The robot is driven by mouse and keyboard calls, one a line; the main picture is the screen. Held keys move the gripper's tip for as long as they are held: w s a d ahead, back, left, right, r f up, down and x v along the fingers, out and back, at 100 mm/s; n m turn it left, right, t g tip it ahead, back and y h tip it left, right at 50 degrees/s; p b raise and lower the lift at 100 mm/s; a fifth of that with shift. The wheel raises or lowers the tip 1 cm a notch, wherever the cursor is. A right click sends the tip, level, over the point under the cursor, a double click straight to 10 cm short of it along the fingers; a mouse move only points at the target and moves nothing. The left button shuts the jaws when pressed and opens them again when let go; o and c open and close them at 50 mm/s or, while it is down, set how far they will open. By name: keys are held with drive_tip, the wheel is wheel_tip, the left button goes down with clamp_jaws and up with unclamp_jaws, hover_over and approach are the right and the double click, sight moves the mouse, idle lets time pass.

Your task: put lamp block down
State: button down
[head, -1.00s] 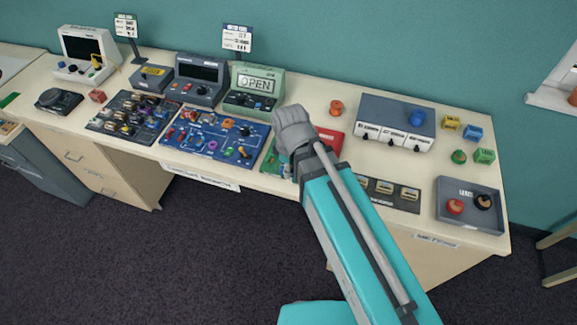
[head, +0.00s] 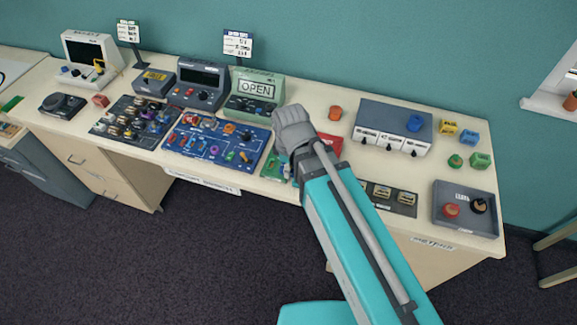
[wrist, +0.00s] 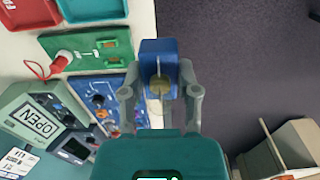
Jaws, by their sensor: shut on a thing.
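The lamp block is a blue block (wrist: 149,47) with a dull yellow round part on its face, seen in the wrist view. My gripper (wrist: 160,82) is shut on it, one grey finger on each side. In that view the block overlaps the table's front edge, with dark floor to its right. I cannot tell its height above the table. In the head view my gripper (head: 294,132) is mostly hidden behind my wrist, over the front middle of the table (head: 325,105), and the block cannot be made out clearly.
A blue board (head: 215,158) with parts lies left of my gripper, with a green OPEN display (head: 256,90) behind it. A green board (wrist: 85,50) lies near the block. A grey tray (head: 466,222) with round parts and several small coloured blocks stand at the right.

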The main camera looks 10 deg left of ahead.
idle(0.5)
wheel_tip(320, 180, down, 5)
drive_tip(key=b, duration=0.5)
drive_tip(key=shift+r, duration=0.1)
idle(0.8)
